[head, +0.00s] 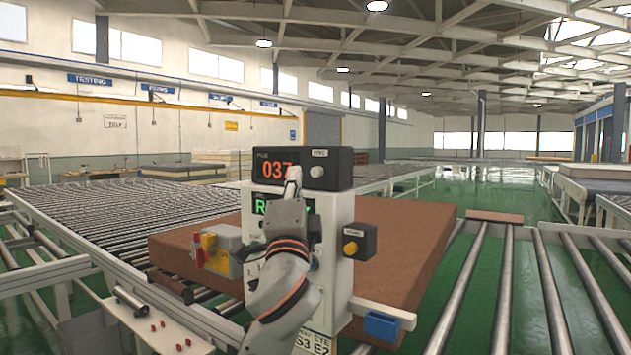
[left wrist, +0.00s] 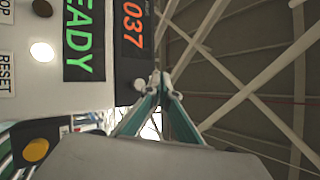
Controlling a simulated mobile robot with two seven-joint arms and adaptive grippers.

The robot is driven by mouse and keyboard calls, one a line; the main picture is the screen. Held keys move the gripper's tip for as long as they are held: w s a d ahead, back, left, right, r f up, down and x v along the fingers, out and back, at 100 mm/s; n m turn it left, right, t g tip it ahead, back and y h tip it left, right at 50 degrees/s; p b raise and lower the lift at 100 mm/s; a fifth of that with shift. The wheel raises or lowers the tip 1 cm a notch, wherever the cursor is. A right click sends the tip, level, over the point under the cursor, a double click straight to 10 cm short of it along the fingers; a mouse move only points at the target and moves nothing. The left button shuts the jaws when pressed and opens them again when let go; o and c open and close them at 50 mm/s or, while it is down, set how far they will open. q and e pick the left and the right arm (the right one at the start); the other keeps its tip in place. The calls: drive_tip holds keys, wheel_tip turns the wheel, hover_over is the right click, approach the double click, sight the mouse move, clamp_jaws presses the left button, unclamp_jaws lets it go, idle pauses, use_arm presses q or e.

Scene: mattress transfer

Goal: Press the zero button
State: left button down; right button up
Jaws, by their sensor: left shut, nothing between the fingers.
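The control panel (head: 338,225) stands in front of me, with a dark display box (head: 340,160) on top reading 037. A round white button (head: 316,171) sits on the box, right of the digits, under a small label that I cannot read clearly. My left gripper (head: 292,174) is shut and empty, its tips up in front of the digits, left of that button. In the left wrist view, the shut fingers (left wrist: 160,82) are close to the display box and a small pale knob (left wrist: 139,84). Contact cannot be told. My right gripper is not in view.
A yellow button (head: 351,248) is on a dark box at the panel's right side. A grey box with red and yellow parts (head: 218,250) is at its left. A brown mattress (head: 405,235) lies behind on rollers. A green READY display (left wrist: 84,38) is below the digits.

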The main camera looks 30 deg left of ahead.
sight(317, 172)
use_arm(q)
drive_tip(key=w, duration=0.3)
drive_tip(key=shift+w+d, duration=0.15)
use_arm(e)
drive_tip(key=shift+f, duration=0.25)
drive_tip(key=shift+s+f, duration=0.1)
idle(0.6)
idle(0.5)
use_arm(q)
drive_tip(key=shift+w, duration=0.4)
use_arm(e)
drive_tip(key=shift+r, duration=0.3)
